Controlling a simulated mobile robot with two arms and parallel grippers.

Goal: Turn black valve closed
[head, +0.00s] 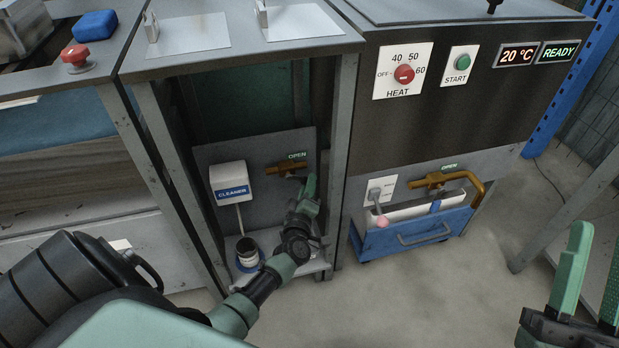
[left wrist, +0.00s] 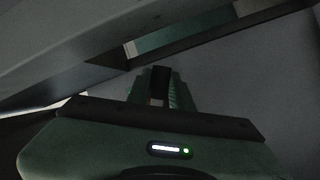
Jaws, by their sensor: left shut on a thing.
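The brass body of a valve (head: 283,169) sits on the back panel inside the open bay under the left unit, below a green OPEN label. My left gripper (head: 308,184) reaches into the bay with its fingertips at the right end of this valve. In the left wrist view a black piece, seemingly the valve's handle (left wrist: 160,74), sits between the green fingers of the left gripper (left wrist: 160,88), which is shut on it. In the head view the gripper hides most of the handle. My right gripper (head: 594,262) is open and empty at the lower right.
A white cleaner box (head: 229,177) hangs left of the valve, above a small dark pot (head: 247,251). A grey post (head: 344,150) stands close right of my left gripper.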

